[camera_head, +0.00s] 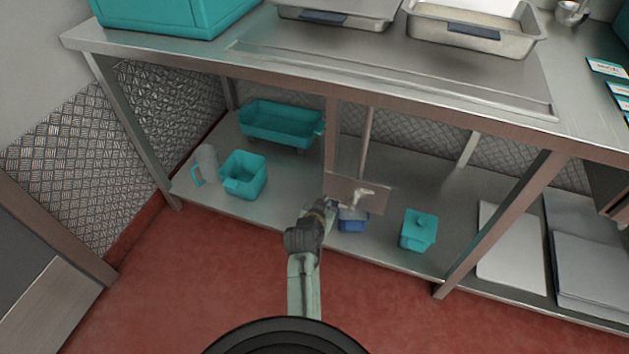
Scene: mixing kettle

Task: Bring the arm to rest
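My arm (304,280) reaches up from the bottom of the picture toward the lower shelf of the steel table. My gripper (329,204) is at the front of that shelf, by the left edge of a brownish metal panel (340,186). Its fingers are small and partly hidden here, so I cannot tell whether they are open or shut, or whether they touch the panel. A light-coloured tap-like fitting (360,197) shows in front of the panel, to the right of my gripper. A small blue container (353,224) is just below the fitting.
Table legs (505,219) stand right of my arm. Metal pans (473,27) are on the tabletop. Red floor (180,290) is clear.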

